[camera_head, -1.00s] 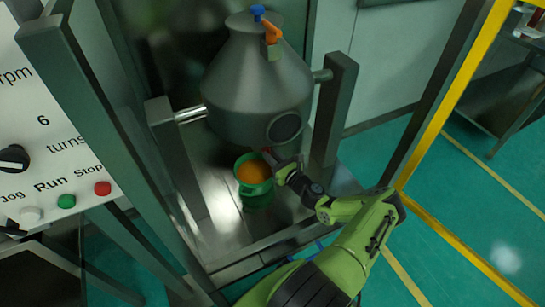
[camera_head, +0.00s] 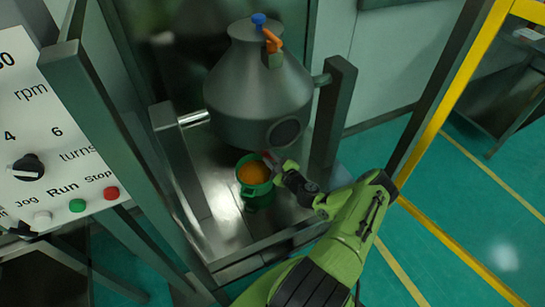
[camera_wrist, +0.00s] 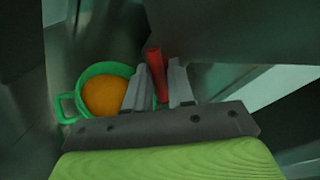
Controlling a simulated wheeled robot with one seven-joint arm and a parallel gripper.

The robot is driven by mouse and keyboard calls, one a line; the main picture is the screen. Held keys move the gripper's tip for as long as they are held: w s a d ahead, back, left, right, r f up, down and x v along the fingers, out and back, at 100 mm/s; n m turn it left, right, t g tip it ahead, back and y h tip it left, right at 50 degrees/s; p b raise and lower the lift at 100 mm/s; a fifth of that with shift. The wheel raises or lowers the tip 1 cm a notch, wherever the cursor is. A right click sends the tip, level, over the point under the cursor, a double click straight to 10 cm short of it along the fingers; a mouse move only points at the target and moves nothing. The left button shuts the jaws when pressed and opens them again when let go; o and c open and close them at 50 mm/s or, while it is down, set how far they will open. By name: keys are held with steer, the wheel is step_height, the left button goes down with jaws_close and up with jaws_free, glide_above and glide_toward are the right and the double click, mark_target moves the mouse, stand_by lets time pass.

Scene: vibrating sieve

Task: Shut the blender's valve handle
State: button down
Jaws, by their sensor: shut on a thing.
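The blender is a grey cone-shaped vessel (camera_head: 258,95) hung between two posts. Its valve handle is red; in the wrist view the red handle (camera_wrist: 157,78) stands between my two fingers. It also shows small in the head view (camera_head: 268,158), under the vessel's lower end. My gripper (camera_wrist: 159,86) is shut on the red handle. In the head view my gripper (camera_head: 275,166) reaches in from the lower right, beside the green pot. The valve body is hidden from both views.
A green pot (camera_head: 258,189) with orange contents stands on the metal base below the vessel. An orange handle (camera_head: 271,40) and a blue knob (camera_head: 258,19) are on top. A control panel (camera_head: 50,130) is at left. A yellow-edged frame (camera_head: 440,115) stands right.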

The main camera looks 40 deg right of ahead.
steer(key=n, duration=0.2)
steer(key=a+n+g+h+p, duration=0.1)
steer(key=n, duration=0.2)
steer(key=f+n+p, duration=0.1)
steer(key=n, duration=0.1)
steer(key=shift+a+n+h, duration=0.15)
steer(key=shift+n+h, duration=0.15)
steer(key=shift+n, duration=0.1)
steer(key=shift+f, duration=0.1)
stand_by(0.5)
steer(key=c, duration=1.2)
jaws_free()
steer(key=shift+o, duration=0.5)
steer(key=shift+r, duration=0.2)
